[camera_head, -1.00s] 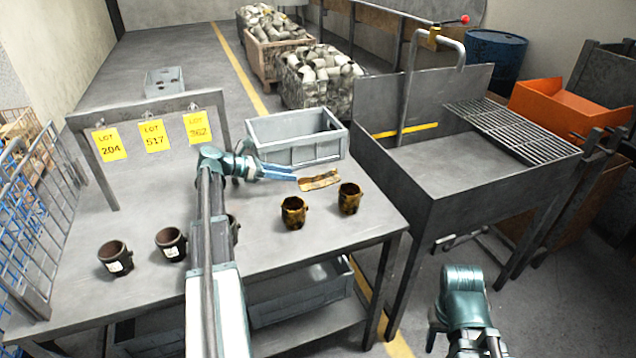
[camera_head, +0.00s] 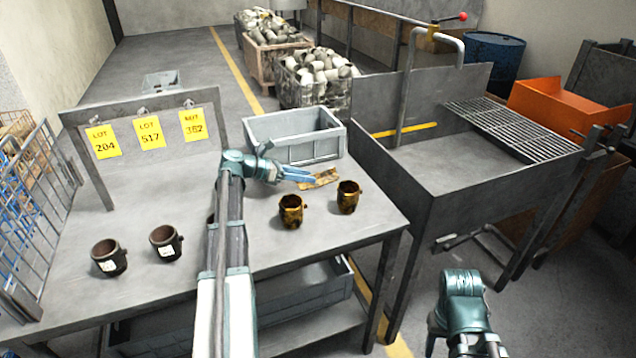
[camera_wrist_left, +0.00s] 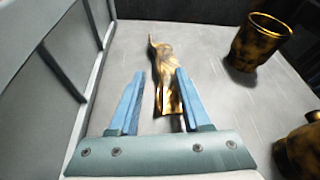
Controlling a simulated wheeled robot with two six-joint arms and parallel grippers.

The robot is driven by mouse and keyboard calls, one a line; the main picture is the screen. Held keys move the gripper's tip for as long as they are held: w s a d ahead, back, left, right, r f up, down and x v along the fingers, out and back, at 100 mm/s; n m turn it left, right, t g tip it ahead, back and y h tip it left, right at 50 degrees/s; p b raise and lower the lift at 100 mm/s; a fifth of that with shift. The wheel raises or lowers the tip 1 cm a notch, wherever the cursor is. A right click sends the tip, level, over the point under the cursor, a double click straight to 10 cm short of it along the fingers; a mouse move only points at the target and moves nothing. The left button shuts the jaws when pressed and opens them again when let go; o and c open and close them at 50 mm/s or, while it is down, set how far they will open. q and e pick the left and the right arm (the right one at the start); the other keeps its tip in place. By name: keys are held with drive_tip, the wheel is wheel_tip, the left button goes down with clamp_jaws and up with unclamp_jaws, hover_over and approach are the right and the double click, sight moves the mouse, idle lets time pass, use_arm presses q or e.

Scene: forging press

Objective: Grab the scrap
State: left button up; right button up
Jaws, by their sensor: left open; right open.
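The scrap is a bent, brownish-gold strip (camera_head: 319,179) lying on the table between the grey bin and the gold-brown cups. It also shows in the left wrist view (camera_wrist_left: 167,75), its near end between the blue fingers. My left gripper (camera_head: 303,178) is open, its fingertips at the left end of the scrap; in the wrist view the two fingers (camera_wrist_left: 155,98) stand on either side of it, with gaps visible. Whether they touch it I cannot tell. My right gripper (camera_head: 478,345) is low at the right, away from the table; its fingertips are mostly cut off by the frame.
A grey bin (camera_head: 293,161) stands just behind the scrap, its wall close on the left in the wrist view (camera_wrist_left: 60,75). Two gold-brown cups (camera_head: 291,211) (camera_head: 348,197) stand nearby. Dark cups (camera_head: 109,258) (camera_head: 166,243) with white labels stand at left. A metal basin (camera_head: 455,170) is at right.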

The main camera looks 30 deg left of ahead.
use_arm(q)
drive_tip(key=shift+w+d, duration=0.1)
clamp_jaws()
drive_tip(key=shift+r, duration=0.15)
idle(0.4)
wheel_tip(320, 180, up, 10)
drive_tip(key=p, duration=1)
